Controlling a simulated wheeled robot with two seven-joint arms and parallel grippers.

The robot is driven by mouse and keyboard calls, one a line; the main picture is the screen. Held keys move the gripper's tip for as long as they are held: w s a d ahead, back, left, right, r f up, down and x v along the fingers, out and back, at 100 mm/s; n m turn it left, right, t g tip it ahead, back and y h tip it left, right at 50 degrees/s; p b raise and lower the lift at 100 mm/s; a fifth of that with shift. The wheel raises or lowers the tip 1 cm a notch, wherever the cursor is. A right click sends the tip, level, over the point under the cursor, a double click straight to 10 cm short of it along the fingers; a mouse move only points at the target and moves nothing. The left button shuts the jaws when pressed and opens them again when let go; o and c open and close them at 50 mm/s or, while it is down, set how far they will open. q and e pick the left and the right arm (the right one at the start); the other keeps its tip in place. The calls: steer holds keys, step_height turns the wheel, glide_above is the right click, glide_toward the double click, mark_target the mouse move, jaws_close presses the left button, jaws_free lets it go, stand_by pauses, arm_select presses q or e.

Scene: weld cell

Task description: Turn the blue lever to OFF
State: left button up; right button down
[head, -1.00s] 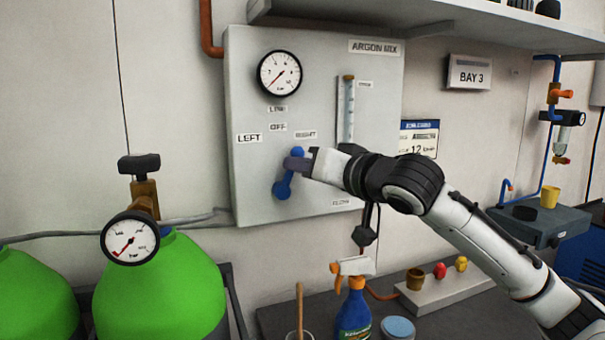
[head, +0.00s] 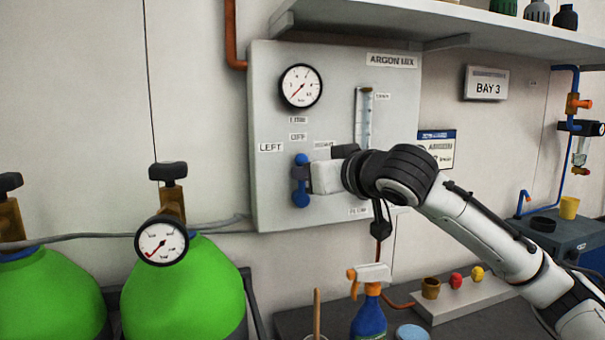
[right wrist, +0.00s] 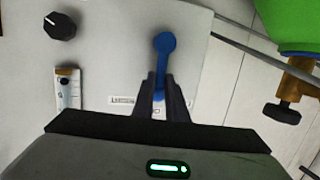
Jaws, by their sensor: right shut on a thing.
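The blue lever (head: 301,196) is on the grey ARGON MIX panel (head: 275,215). It stands nearly vertical, below the OFF label (head: 298,137), with the LEFT label (head: 270,147) to its upper left and the RIGHT label partly hidden by my arm. My right gripper (head: 300,174) is shut on the lever, coming from the right. In the right wrist view the lever (right wrist: 164,45) reaches between the two dark fingers (right wrist: 160,97), its round end beyond them. My left gripper is not in view.
A pressure gauge (head: 301,86) is above the lever and a flow tube (head: 363,120) to its right. Green cylinders (head: 185,295) with valves stand at left. A spray bottle (head: 369,315) is below. A shelf (head: 400,27) overhangs the panel.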

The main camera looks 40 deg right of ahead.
steer(key=shift+d+r, duration=0.1)
steer(key=shift+r, duration=0.2)
steer(key=c, duration=1.9)
jaws_free()
steer(key=shift+o, duration=0.7)
steer(key=shift+f, duration=0.15)
steer(key=b+v, duration=0.4)
steer(key=v, duration=0.6)
steer(key=shift+s, duration=0.15)
